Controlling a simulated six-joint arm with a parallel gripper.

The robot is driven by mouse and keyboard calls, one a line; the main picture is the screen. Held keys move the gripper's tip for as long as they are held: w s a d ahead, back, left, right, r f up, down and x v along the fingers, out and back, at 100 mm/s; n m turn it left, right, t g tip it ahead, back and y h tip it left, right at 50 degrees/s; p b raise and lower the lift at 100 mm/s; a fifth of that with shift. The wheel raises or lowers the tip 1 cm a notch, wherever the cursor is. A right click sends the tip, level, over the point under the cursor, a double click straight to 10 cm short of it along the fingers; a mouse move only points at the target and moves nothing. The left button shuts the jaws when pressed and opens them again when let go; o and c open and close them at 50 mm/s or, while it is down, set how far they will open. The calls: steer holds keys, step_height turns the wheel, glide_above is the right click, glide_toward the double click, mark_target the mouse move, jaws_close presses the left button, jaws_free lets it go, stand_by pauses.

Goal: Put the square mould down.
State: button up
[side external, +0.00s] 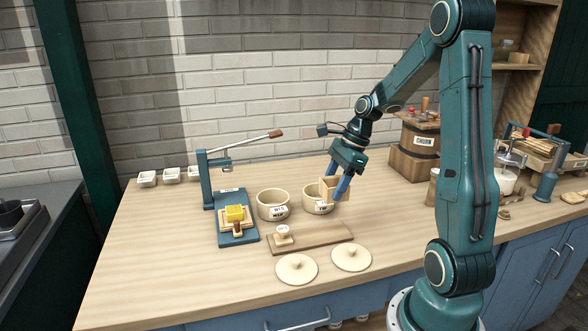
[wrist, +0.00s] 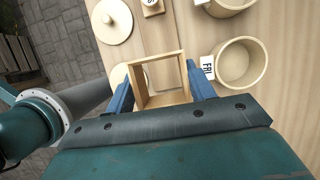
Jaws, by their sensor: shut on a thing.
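The square mould is an open wooden frame (side external: 327,190). My gripper (side external: 338,188) is shut on it and holds it in the air at the front right of the right-hand crock (side external: 312,206). In the wrist view, the mould (wrist: 160,56) sits between the two blue fingers of my gripper (wrist: 160,84), with its open middle towards the camera. The mould's far corner overlaps the crock in the side view. I cannot tell its exact height above the table.
A second crock (side external: 272,205) stands to the left. A wooden board (side external: 318,236) with a small labelled piece (side external: 283,235) lies in front. Two round lids (side external: 296,270) (side external: 351,258) lie nearer the edge. Table right of the lids is clear.

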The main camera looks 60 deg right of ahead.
step_height(320, 180, down, 7)
steer(key=shift+f, duration=0.15)
steer(key=shift+f, duration=0.1)
steer(key=shift+f, duration=1.8)
steer(key=shift+f, duration=0.1)
steer(key=o, duration=1)
steer(key=v, duration=1.2)
